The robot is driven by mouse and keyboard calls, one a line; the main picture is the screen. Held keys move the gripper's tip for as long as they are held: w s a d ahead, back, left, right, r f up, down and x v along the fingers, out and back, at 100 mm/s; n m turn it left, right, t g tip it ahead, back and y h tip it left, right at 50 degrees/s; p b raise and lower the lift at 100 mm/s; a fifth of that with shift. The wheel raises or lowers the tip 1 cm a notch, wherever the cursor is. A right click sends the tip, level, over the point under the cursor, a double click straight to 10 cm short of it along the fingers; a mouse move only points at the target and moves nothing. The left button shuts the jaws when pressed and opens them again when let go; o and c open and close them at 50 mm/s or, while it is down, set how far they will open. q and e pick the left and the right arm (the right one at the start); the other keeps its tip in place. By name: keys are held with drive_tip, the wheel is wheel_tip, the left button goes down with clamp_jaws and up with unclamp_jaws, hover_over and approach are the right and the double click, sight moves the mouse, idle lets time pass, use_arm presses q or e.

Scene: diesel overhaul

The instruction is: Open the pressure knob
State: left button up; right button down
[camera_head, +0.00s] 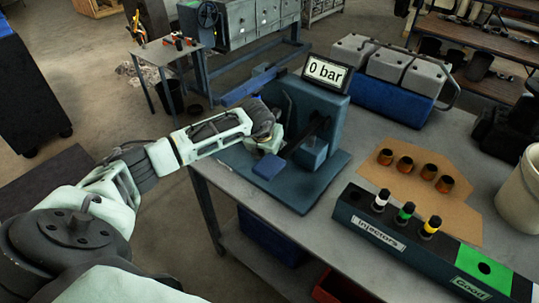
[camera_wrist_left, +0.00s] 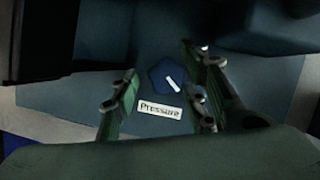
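The pressure knob (camera_wrist_left: 170,80) is a dark blue lobed knob with a slanted white mark, seen in the left wrist view. A white label reading "Pressure" (camera_wrist_left: 160,110) is beside it on the blue-grey surface. My left gripper (camera_wrist_left: 163,88) is open, with one green finger on each side of the knob; I cannot tell whether either touches it. In the head view my left gripper (camera_head: 268,142) is at the left side of the blue-grey test stand (camera_head: 325,105), and the knob is hidden there. The stand's display (camera_head: 328,72) reads "0 bar". My right gripper is out of view.
On the table, a dark injector rack (camera_head: 385,238) holds several injectors at the right. Several brown cups stand on cardboard (camera_head: 452,205). A grey-and-blue case (camera_head: 390,85) stands behind. The table's left edge is close.

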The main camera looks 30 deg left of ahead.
use_arm(q)
drive_tip(key=v, duration=1.2)
drive_tip(key=shift+o, duration=0.2)
drive_tip(key=shift+f, duration=0.1)
drive_tip(key=w+f+m+p, duration=0.1)
drive_tip(key=f, duration=0.2)
drive_tip(key=w+f+m+h, duration=0.1)
drive_tip(key=w+f+m, duration=0.1)
drive_tip(key=f, duration=0.2)
drive_tip(key=w+a+f+m+p, duration=0.1)
drive_tip(key=f, duration=0.3)
drive_tip(key=shift+w+f+m+h+p, duration=0.1)
drive_tip(key=shift+w+m+h+p, duration=0.2)
drive_tip(key=shift+h+p, duration=0.1)
